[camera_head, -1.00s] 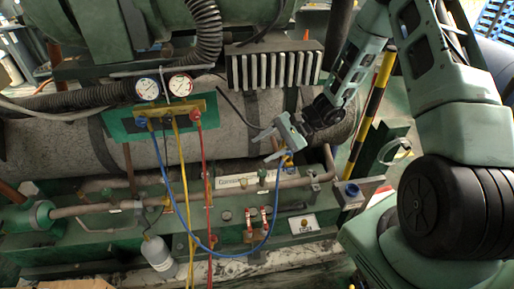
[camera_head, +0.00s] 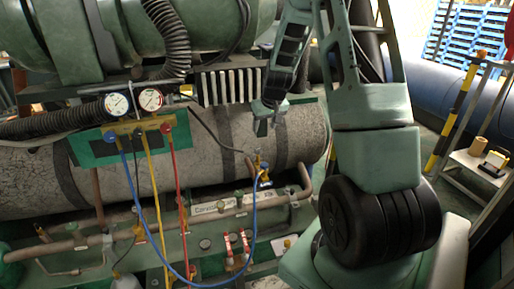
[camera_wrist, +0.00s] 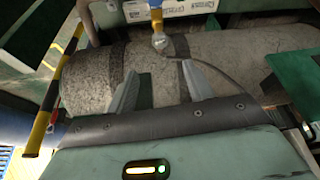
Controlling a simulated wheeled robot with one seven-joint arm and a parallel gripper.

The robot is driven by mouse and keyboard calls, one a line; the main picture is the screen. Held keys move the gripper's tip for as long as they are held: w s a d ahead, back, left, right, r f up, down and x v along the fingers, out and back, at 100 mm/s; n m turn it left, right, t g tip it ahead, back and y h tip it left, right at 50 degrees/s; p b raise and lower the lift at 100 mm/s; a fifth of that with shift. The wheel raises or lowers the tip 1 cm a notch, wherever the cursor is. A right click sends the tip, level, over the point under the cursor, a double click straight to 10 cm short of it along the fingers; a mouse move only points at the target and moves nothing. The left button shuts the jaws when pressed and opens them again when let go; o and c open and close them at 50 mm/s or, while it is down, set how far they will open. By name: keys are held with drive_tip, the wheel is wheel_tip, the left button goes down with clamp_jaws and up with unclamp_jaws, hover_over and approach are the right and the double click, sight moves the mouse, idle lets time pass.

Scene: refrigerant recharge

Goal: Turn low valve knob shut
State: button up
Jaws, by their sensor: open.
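The gauge manifold (camera_head: 138,128) is mounted on a green panel (camera_head: 85,150) at the left of the head view, with two round gauges above it. Its blue knob (camera_head: 109,136), seemingly the low valve knob, is at the left end; a red knob (camera_head: 166,127) is at the right end. My gripper (camera_head: 262,127) is right of the manifold, well apart from it, in front of the grey tank. In the wrist view my gripper (camera_wrist: 160,92) is open, with nothing between its fingers. The knobs cannot be made out there.
Blue, yellow and red hoses hang from the manifold; the blue hose (camera_head: 255,215) loops to a pipe fitting (camera_head: 262,172) below my gripper. The grey tank (camera_head: 215,135) lies behind. A finned block (camera_head: 230,86) sits above. A cart (camera_head: 470,165) stands at right.

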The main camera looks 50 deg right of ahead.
sight(258, 149)
drive_tip(key=p+x, duration=0.1)
drive_tip(key=x, duration=1.2)
drive_tip(key=shift+s, duration=0.1)
